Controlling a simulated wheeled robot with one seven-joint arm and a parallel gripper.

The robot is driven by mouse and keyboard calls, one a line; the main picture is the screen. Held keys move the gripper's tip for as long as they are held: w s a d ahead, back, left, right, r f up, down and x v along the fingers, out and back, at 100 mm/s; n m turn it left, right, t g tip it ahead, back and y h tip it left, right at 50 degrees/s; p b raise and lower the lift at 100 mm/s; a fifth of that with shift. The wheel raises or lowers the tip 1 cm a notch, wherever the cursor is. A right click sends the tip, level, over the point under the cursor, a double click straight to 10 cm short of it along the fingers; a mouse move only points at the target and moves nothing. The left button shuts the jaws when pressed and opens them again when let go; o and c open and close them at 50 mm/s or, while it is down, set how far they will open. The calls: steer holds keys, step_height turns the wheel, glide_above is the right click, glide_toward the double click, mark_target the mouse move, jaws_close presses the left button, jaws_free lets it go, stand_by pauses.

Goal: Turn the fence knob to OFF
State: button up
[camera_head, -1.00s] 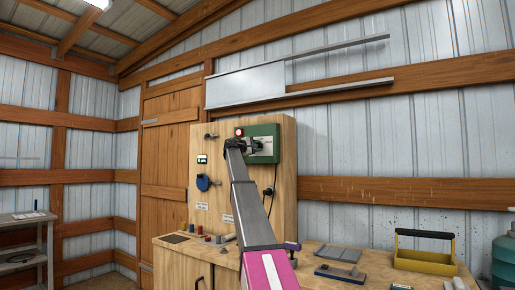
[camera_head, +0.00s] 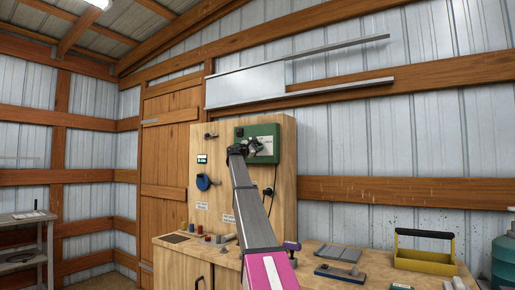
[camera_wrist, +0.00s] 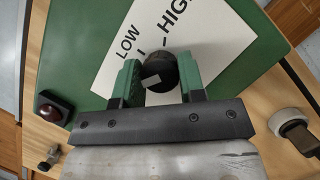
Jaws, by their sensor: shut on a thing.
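The fence box is a green panel (camera_head: 267,130) high on the wooden board. In the wrist view its green face (camera_wrist: 75,45) carries a white label (camera_wrist: 115,75) reading "LOW" and "HIGH", with part of the lettering hidden. The round black knob (camera_wrist: 158,66) stands on this label and has a small pale patch on its near side. My gripper (camera_wrist: 160,78) is shut on the knob, one green-padded finger on each side. In the head view my gripper (camera_head: 252,146) covers the knob. No OFF mark is visible, and I cannot tell the knob's setting.
A dark red button or lamp (camera_wrist: 50,106) sits beside the label. A blue round thing (camera_head: 203,182) and a small display (camera_head: 202,160) are on the board (camera_head: 215,215). A yellow tray (camera_head: 425,261) and tools lie on the bench.

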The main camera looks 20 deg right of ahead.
steer(key=shift+f, duration=0.1)
stand_by(0.3)
steer(key=o, duration=0.9)
steer(key=shift+o, duration=0.2)
steer(key=shift+a, duration=0.1)
steer(key=v, duration=1)
steer(key=shift+a, duration=0.3)
steer(key=shift+s+f, duration=0.15)
